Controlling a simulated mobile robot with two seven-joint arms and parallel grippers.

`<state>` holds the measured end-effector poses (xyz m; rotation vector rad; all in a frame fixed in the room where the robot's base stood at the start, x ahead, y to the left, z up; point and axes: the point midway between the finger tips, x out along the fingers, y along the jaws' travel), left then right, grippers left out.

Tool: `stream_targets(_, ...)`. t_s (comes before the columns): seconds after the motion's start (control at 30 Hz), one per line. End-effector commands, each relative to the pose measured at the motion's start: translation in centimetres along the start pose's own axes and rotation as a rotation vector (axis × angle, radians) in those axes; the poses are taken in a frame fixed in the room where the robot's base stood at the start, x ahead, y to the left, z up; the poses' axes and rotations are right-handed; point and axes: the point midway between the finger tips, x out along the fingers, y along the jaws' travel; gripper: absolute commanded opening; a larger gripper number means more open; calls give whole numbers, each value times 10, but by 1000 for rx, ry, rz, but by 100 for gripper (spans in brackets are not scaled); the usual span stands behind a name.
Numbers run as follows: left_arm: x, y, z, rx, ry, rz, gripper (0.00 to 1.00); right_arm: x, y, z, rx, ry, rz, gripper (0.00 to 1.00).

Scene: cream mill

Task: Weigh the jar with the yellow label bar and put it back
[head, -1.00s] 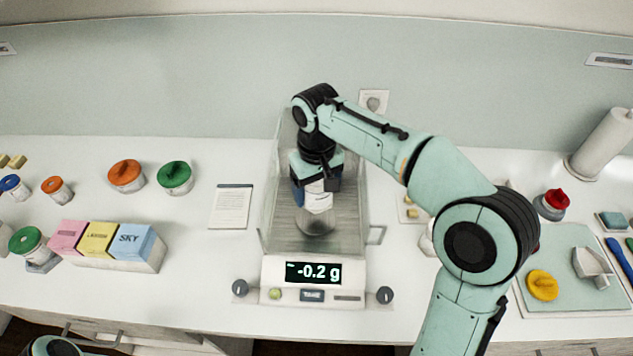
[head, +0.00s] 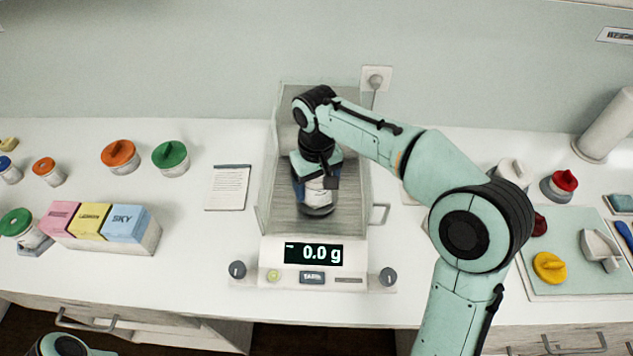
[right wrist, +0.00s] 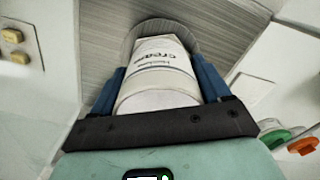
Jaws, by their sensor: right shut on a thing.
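My right gripper (head: 317,186) is shut on a white jar (head: 318,197) inside the glass-walled balance (head: 318,275). In the right wrist view the jar (right wrist: 158,80) sits between two blue fingers, and its label reads "cream". No yellow bar shows on the visible part of the label. The jar is at the round weighing pan (head: 318,211); I cannot tell whether it touches the pan. The balance display (head: 313,253) reads 0.0 g with a small dash before it. My left gripper is out of view.
Left of the balance are a note card (head: 228,188), pink, yellow and blue boxes (head: 105,225), and jars with orange (head: 118,153) and green (head: 170,156) lids. On the right are a yellow-lidded item (head: 549,267) on a mat and a paper roll (head: 606,128). Glass walls closely surround my gripper.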

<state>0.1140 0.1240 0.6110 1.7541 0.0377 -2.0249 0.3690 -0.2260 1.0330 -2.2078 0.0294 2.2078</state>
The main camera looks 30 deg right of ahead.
Motion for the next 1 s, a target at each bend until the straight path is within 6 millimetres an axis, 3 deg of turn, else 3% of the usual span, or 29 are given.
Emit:
stream_targets(0.67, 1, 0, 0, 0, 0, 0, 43, 5, 0, 0, 0, 0, 0, 46)
stream_targets(0.7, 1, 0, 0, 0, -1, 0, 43, 5, 0, 0, 0, 0, 0, 86)
stream_targets(0.73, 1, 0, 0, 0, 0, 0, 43, 5, 0, 0, 0, 0, 0, 96)
stream_targets(0.77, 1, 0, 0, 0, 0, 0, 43, 5, 0, 0, 0, 0, 0, 100)
stream_targets(1.0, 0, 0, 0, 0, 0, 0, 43, 3, 0, 0, 0, 0, 0, 100)
